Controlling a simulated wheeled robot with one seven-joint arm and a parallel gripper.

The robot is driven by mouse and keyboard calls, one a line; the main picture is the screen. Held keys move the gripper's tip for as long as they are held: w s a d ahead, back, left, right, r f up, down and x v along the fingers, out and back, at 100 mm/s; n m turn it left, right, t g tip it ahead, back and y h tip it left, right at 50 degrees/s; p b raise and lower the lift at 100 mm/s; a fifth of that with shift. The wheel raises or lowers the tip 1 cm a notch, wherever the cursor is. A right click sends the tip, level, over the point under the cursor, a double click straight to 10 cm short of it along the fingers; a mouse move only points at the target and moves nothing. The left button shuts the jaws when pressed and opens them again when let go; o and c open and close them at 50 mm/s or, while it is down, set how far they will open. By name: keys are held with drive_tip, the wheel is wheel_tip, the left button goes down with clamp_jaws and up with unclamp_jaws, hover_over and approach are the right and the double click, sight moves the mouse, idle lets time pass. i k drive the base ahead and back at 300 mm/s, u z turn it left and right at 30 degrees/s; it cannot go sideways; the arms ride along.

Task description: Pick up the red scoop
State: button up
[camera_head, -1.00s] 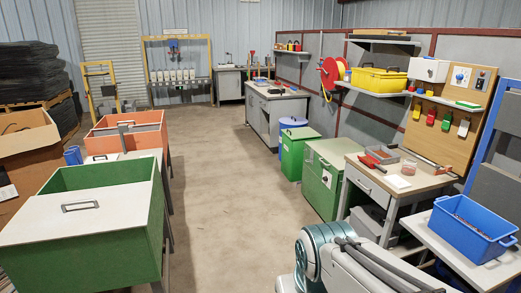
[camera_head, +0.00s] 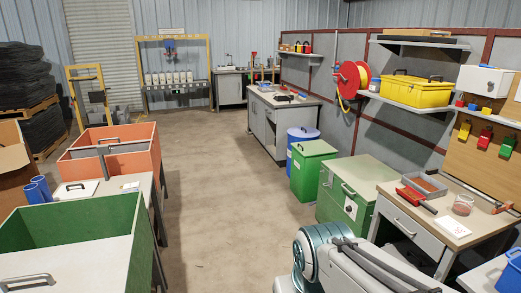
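I cannot make out the red scoop for certain. A small red tool (camera_head: 409,193) lies at the left edge of the workbench (camera_head: 440,230) on the right; it is too small to tell whether it is the scoop. Beside it is a grey tray (camera_head: 424,185) with a reddish inside. Another thin red item (camera_head: 504,207) lies at the bench's right side. Part of my arm shows at the bottom centre-right. My gripper is out of view.
A green cabinet (camera_head: 345,212) and a green bin (camera_head: 308,180) stand left of the workbench. Green (camera_head: 130,250) and orange (camera_head: 150,160) open boxes line the left. A blue crate (camera_head: 514,270) is cut off at the right edge. The floor aisle (camera_head: 215,200) between is clear.

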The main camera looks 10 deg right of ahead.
sight(415, 197)
drive_tip(key=z, duration=0.15)
drive_tip(key=i, duration=1.6)
drive_tip(key=z, duration=1)
drive_tip(key=i, duration=1)
drive_tip(key=z, duration=1.65)
drive_tip(key=i, duration=0.65)
drive_tip(key=z, duration=0.55)
